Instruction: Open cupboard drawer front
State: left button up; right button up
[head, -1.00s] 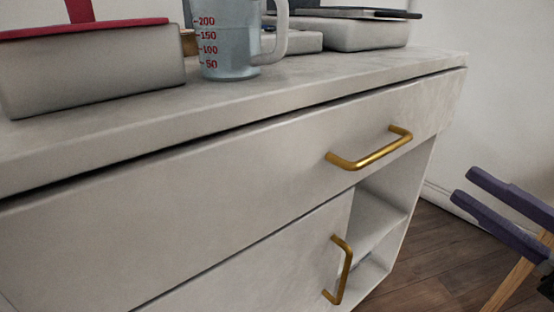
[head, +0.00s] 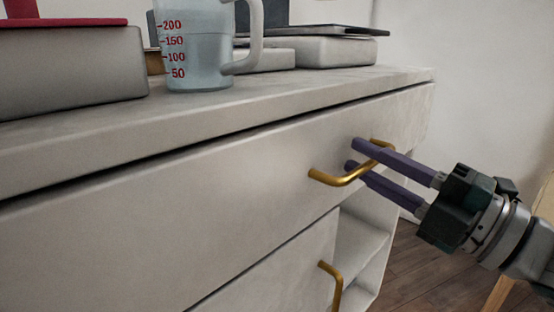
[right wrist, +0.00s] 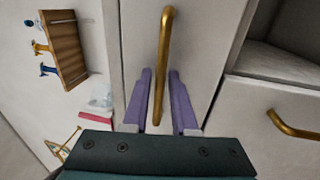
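The drawer front (head: 220,190) is a wide pale panel under the cabinet top, and it looks closed. Its gold bar handle (head: 340,181) is at the right part of the panel. My right gripper (head: 353,155) is at the handle's right half, its purple fingers apart, one above the bar and one below. In the right wrist view the handle (right wrist: 163,55) runs between the two spread fingers (right wrist: 162,85), with gaps visible. Contact with the bar cannot be told. My left gripper is not in view.
A lower door (head: 285,270) has its own gold handle (head: 333,285). Open shelves (head: 360,240) are at the right. A measuring jug (head: 200,50), a red-topped box (head: 70,70) and a grey case (head: 335,52) stand on the cabinet top (head: 270,100).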

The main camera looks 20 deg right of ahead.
jog(key=shift+c, duration=0.3)
grip_shut()
dwell(1.1)
